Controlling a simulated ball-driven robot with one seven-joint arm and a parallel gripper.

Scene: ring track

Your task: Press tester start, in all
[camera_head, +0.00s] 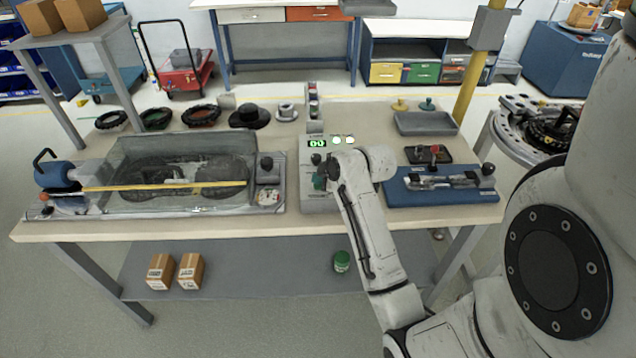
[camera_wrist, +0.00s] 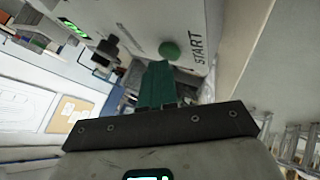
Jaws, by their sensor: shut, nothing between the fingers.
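The tester (camera_head: 318,202) is a light grey box at the middle of the bench, with a lit green display (camera_head: 317,143) on top. In the wrist view its pale panel (camera_wrist: 150,22) bears a round green start button (camera_wrist: 169,50) beside the word START. My gripper (camera_wrist: 157,66) has green fingers, shut and empty, with their tips just short of the button in the picture; I cannot tell whether they touch it. In the head view my gripper (camera_head: 320,181) is in front of the tester, and my wrist hides part of it.
A clear-covered fixture (camera_head: 180,172) stands left of the tester, and a blue fixture (camera_head: 440,186) stands to its right. A grey tray (camera_head: 426,123) lies at the back right. Several dark rings and a stack-light post (camera_head: 313,105) are along the bench's back.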

